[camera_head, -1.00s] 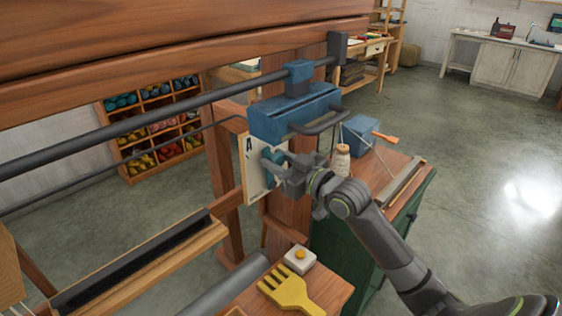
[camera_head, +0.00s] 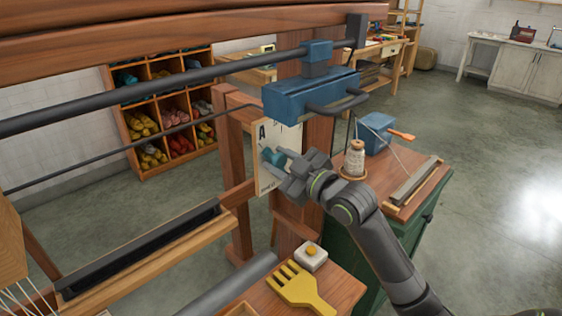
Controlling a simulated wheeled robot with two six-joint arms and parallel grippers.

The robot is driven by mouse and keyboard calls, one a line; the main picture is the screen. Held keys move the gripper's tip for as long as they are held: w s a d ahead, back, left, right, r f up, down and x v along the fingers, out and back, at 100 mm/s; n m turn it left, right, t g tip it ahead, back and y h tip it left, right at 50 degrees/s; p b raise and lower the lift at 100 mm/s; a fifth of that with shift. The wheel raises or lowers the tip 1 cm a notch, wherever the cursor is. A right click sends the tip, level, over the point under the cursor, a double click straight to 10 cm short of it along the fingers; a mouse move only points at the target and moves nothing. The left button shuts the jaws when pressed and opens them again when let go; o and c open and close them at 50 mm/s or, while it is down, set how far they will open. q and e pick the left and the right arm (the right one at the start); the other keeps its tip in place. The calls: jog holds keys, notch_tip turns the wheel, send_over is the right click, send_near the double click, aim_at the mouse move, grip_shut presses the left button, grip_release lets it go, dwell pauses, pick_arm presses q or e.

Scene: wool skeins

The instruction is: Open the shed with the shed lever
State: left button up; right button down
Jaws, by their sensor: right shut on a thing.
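The shed lever's blue knob (camera_head: 273,158) stands out from a pale upright plate (camera_head: 264,178) marked with a letter A near its top. The plate is on the loom's wooden post, below a blue carriage with a dark bar handle (camera_head: 338,103). My right gripper (camera_head: 278,162) comes in from the lower right and is shut on the blue knob. Its fingers hide part of the knob and the plate's lower lettering. My left gripper is not in view.
A green cabinet with a wooden top (camera_head: 345,190) stands right of the post, bearing a thread spool (camera_head: 354,158) and a blue box (camera_head: 375,133). A yellow comb (camera_head: 297,287) and a white button box (camera_head: 311,256) lie on a wooden surface in front. Open floor lies at right.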

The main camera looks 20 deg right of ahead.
jog(key=c, duration=1)
grip_release()
jog(key=shift+s, duration=0.1)
jog(key=shift+p+v, duration=2.15)
jog(key=shift+v, duration=6.5)
jog(key=shift+d+f, duration=0.15)
